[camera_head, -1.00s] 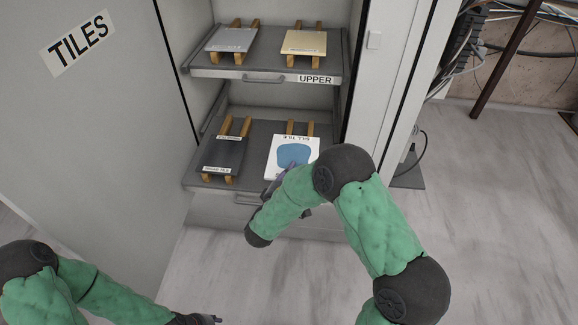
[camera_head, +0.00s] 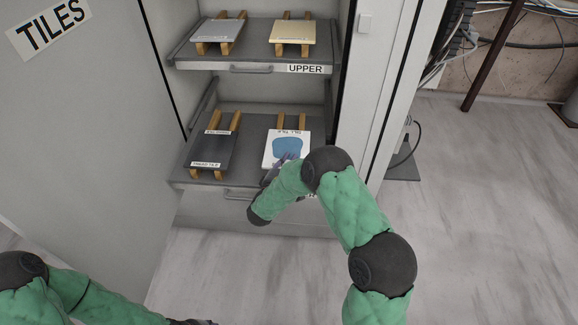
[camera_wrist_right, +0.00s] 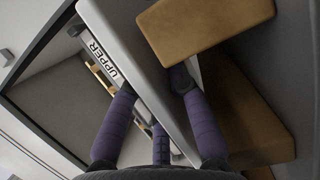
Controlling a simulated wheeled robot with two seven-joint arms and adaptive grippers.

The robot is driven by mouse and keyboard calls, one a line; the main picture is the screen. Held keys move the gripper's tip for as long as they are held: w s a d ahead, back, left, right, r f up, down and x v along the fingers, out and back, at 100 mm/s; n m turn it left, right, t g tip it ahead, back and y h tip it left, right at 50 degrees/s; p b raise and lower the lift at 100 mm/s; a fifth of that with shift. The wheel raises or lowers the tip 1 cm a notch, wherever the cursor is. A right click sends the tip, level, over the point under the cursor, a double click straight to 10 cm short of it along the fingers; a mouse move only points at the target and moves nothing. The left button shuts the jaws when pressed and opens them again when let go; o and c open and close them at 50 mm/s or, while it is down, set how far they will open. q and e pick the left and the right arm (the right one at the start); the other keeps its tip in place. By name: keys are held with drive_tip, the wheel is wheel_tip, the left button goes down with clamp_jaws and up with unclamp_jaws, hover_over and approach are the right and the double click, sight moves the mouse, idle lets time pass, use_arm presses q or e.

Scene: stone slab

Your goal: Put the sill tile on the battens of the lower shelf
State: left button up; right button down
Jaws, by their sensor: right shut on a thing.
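The sill tile (camera_head: 287,148) is a white slab with a blue patch and a label at its far edge. In the head view it lies over the two wooden battens (camera_head: 284,121) at the right of the lower shelf (camera_head: 255,131), and their far ends show beyond it. My right gripper (camera_head: 286,158) is shut on its near edge. In the right wrist view, the tile (camera_wrist_right: 145,75) is between the fingers, beside the brown battens (camera_wrist_right: 240,115); I cannot tell whether it touches them. My left gripper (camera_head: 195,322) is at the bottom edge, cut off, its jaws unclear.
A dark tile (camera_head: 213,150) rests on battens at the left of the lower shelf. The upper shelf (camera_head: 250,58) above holds a grey tile (camera_head: 218,31) and a cream tile (camera_head: 293,32). A cabinet wall (camera_head: 352,110) stands close at right; the open door (camera_head: 90,120) is at left.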

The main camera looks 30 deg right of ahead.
drive_tip(key=shift+f, duration=0.5)
drive_tip(key=shift+f+b, duration=0.2)
drive_tip(key=shift+b, duration=0.1)
drive_tip(key=c, duration=1.2)
unclamp_jaws()
drive_tip(key=shift+o, duration=0.2)
